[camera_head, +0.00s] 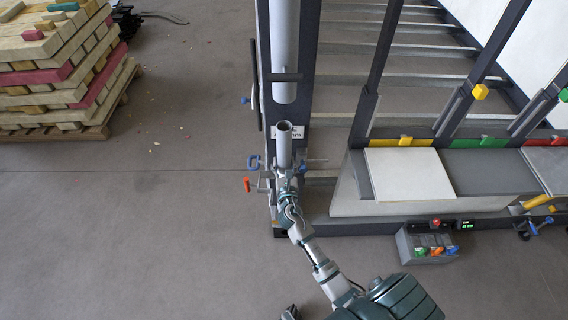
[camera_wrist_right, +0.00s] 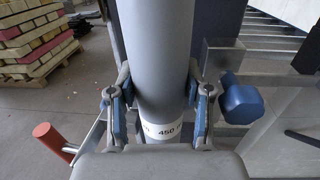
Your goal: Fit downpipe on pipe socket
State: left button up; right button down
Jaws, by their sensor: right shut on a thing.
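A grey downpipe (camera_head: 284,152) stands upright beside the dark post, its open round top facing up. My right gripper (camera_head: 286,178) is shut around it low down. In the right wrist view, the blue-padded fingers (camera_wrist_right: 162,108) press on both sides of the pipe (camera_wrist_right: 155,50), above a white label reading 450. A wider grey pipe (camera_head: 285,50) hangs above, roughly in line, with a visible gap between its lower end and the downpipe's top. The downpipe's lower end is hidden by my gripper, and I cannot make out a separate socket there.
A blue clamp (camera_head: 254,162) and an orange handle (camera_head: 247,185) sit just left of the gripper. A dark bar (camera_head: 286,77) crosses the upper pipe.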

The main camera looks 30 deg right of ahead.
pick_arm(q)
jog(key=shift+s+f+b, duration=0.2)
jog(key=shift+f+b, duration=0.3)
jog(key=shift+f, duration=0.1)
jog(key=shift+s+f+b, duration=0.15)
jog(key=shift+f+b, duration=0.3)
jog(key=shift+f, duration=0.1)
pick_arm(e)
jog(key=shift+f, duration=1.25)
pick_arm(q)
jog(key=shift+w+r, duration=0.1)
jog(key=shift+r, duration=0.15)
pick_arm(e)
jog(key=shift+d, duration=0.15)
pick_arm(q)
jog(key=shift+f, duration=0.2)
pick_arm(e)
jog(key=shift+f, duration=0.15)
pick_arm(q)
jog(key=shift+s+f+b, duration=0.25)
jog(key=shift+f+b, duration=0.25)
jog(key=shift+f, duration=0.1)
jog(key=shift+s+f+b, duration=0.2)
jog(key=shift+f+b, duration=0.3)
jog(key=shift+f, duration=0.05)
pick_arm(e)
jog(key=shift+f, duration=1.4)
jog(key=shift+c, duration=2)
grip_release()
jog(key=v, duration=1.2)
